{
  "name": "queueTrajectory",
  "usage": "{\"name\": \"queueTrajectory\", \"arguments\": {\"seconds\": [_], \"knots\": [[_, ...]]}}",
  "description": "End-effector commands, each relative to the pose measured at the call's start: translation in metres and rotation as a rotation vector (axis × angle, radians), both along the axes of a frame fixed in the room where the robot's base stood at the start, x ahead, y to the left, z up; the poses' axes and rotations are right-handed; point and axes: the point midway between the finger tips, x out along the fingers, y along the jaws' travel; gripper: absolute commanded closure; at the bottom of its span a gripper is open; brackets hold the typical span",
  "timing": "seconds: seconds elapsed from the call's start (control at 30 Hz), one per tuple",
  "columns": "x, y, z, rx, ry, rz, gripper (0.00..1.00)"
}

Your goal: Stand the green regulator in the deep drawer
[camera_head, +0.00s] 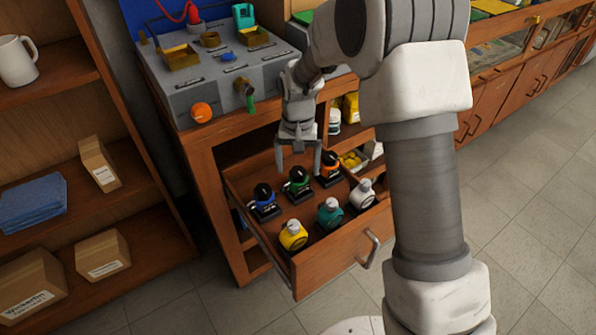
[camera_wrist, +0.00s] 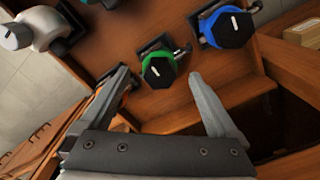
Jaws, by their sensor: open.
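The green regulator (camera_head: 298,184) with a black cap stands upright in the back row of the open drawer (camera_head: 325,262), between a blue and an orange one. It also shows in the wrist view (camera_wrist: 158,68), on a dark square base. My gripper (camera_head: 299,170) is open and points down over the back row. In the wrist view its fingers (camera_wrist: 158,78) lie either side of the green regulator's outline, with nothing held. I cannot tell whether either finger touches it.
The blue regulator (camera_head: 264,203) and orange regulator (camera_head: 330,170) stand close on either side. Yellow (camera_head: 293,236), teal (camera_head: 329,214) and white (camera_head: 362,195) ones stand in front. The grey testbench (camera_head: 225,85) rises behind the drawer; a shelf (camera_head: 110,190) stands left.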

Motion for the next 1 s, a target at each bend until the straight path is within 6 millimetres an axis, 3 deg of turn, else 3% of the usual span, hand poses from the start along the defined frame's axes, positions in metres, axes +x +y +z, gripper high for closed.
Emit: {"name": "queueTrajectory", "arguments": {"seconds": [0.03, 0.1, 0.3, 0.73, 0.87, 1.0], "knots": [[0.001, 0.000, 0.017, 0.001, -0.003, 0.000, 0.04], [0.001, 0.000, 0.033, 0.001, -0.003, 0.000, 0.04], [0.000, 0.000, 0.066, 0.001, -0.001, 0.000, 0.04], [-0.003, -0.005, 0.091, 0.003, -0.013, 0.000, 0.04], [-0.016, -0.021, 0.123, 0.011, -0.056, 0.006, 0.04], [-0.043, -0.046, 0.166, 0.018, -0.122, 0.017, 0.04]]}}
